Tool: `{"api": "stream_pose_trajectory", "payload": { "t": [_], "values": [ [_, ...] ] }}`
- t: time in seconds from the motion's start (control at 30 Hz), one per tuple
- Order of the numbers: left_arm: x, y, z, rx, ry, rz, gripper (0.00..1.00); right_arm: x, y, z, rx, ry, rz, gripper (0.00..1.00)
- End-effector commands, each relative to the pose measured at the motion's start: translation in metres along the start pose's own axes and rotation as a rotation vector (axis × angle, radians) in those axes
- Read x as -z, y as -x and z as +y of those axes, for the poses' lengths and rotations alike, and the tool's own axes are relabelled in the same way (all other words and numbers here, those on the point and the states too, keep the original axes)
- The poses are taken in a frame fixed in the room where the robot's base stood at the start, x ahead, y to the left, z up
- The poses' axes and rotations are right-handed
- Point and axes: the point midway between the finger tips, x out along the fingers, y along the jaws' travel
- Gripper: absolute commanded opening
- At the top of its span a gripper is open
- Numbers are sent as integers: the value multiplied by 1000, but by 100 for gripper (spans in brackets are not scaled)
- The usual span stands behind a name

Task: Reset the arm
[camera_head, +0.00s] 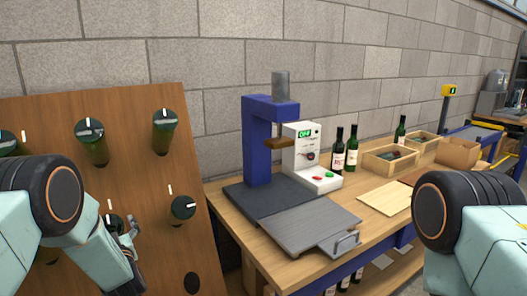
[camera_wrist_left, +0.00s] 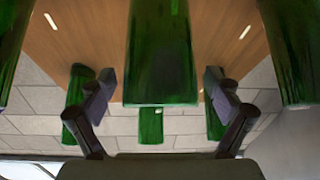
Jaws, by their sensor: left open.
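My left arm comes in at the left of the head view, and my left gripper (camera_head: 128,230) is partly seen in front of the wooden bottle rack (camera_head: 60,115). In the left wrist view my left gripper (camera_wrist_left: 155,90) has its two fingers wide apart. A green bottle (camera_wrist_left: 160,50) shows between and beyond them; I see nothing held. Part of my right arm shows at the right edge of the head view, but its gripper is out of the picture.
Several bottles stick out of the rack. On a wooden workbench (camera_head: 290,262) stand a blue press (camera_head: 257,150), a white control box (camera_head: 318,178), dark bottles (camera_head: 338,152) and a wooden crate (camera_head: 390,161). A block wall (camera_head: 200,35) stands behind.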

Motion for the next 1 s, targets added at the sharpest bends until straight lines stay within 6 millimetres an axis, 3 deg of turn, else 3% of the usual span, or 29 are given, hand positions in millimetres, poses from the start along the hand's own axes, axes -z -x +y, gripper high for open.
{"api": "stream_pose_trajectory", "payload": {
  "t": [0.4, 1.0],
  "values": [
    [2, 0, -1, -163, -206, 1, 90, 0, 25, 0, 0, 0, 0, 40],
    [-1, 1, 0, -196, -246, -2, 90, 0, 27, 0, 0, -1, 1, 40]
  ]
}}
